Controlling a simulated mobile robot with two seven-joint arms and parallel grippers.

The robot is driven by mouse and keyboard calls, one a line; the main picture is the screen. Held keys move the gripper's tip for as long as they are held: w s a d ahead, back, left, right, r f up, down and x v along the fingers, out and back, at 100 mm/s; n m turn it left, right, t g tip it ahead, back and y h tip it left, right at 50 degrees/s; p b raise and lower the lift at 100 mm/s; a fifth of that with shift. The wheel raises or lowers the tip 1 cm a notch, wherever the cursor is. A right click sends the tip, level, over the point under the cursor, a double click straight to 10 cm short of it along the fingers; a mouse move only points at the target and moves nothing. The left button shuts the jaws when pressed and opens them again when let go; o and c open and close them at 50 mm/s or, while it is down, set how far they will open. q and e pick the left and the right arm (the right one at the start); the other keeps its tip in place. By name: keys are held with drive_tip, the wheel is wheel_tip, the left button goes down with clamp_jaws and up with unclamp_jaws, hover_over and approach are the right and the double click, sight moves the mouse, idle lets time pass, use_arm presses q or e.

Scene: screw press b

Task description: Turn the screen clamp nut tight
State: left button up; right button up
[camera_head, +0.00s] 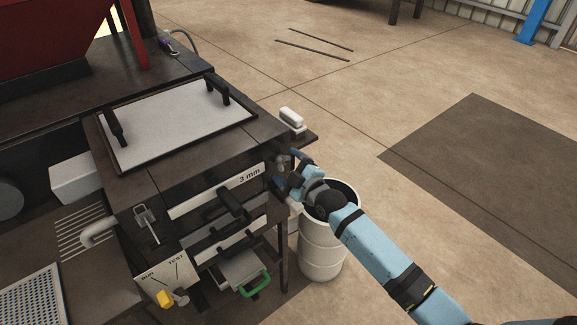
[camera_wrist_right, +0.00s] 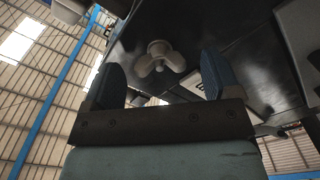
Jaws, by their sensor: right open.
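The screen clamp nut (camera_wrist_right: 160,57) is a pale grey lobed wing nut on the dark side wall of the machine. In the right wrist view it shows between and beyond the fingertips of my right gripper (camera_wrist_right: 162,76). The two blue fingers stand apart with nothing between them, and I see no contact with the nut. In the head view my right gripper (camera_head: 291,168) is at the right side of the press, close to a small grey knob (camera_head: 282,160) that looks like the same nut, partly hidden. My left gripper is not in view.
A white barrel (camera_head: 322,250) stands on the floor just below my right forearm. The press front has a "3 mm" screen panel (camera_head: 198,202) with a black handle, a green handle (camera_head: 256,287) and a yellow knob (camera_head: 165,298). The floor to the right is clear.

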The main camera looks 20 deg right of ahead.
drive_tip(key=c, duration=0.9)
drive_tip(key=shift+m, duration=0.3)
drive_tip(key=m+p, duration=0.1)
drive_tip(key=m, duration=0.2)
drive_tip(key=m+p, duration=0.1)
drive_tip(key=m, duration=1.5)
drive_tip(key=shift+p, duration=0.3)
drive_tip(key=shift+m, duration=0.3)
